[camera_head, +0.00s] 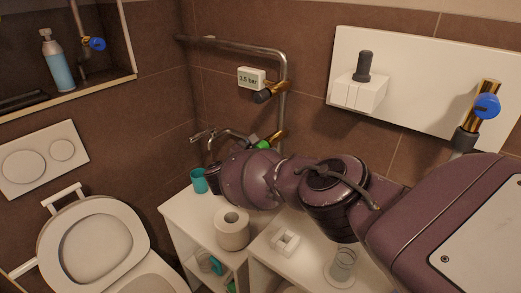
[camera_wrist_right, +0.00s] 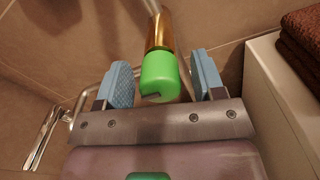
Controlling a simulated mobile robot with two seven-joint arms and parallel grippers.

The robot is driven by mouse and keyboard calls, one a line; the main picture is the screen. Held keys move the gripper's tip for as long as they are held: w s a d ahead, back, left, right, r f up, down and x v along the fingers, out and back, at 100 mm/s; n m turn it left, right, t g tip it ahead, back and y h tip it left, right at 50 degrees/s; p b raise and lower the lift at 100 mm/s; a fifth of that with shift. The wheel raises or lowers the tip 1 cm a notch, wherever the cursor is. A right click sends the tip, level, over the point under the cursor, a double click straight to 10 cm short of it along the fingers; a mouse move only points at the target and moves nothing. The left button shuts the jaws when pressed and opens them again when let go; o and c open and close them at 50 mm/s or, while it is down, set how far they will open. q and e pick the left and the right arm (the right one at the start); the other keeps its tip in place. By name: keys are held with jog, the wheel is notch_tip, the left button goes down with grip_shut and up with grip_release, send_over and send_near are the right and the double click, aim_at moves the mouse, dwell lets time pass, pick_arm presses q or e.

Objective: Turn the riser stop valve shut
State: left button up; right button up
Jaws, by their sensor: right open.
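A green knob (camera_wrist_right: 159,78) sits on a brass valve body (camera_wrist_right: 159,32) in the right wrist view. In the head view the green knob (camera_head: 262,144) shows small beyond my right arm, with its brass body (camera_head: 279,136) by the bent metal riser pipe (camera_head: 283,92). My right gripper (camera_wrist_right: 163,74) is open, with one blue pad on each side of the green knob. A gap shows between the knob and each pad. In the head view my arm hides most of this gripper. My left gripper is not in view.
A pressure display (camera_head: 251,78) reads 3.5 bar above a dark-knobbed brass fitting (camera_head: 270,92). Blue-knobbed valves stand at the right (camera_head: 487,106) and in the niche (camera_head: 97,44). A teal cup (camera_head: 199,181) and a paper roll (camera_head: 232,229) stand on the white cabinet (camera_head: 180,212) below my arm.

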jog(key=c, duration=0.9)
jog(key=shift+c, duration=0.2)
jog(key=shift+m, duration=3.4)
jog(key=o, duration=0.9)
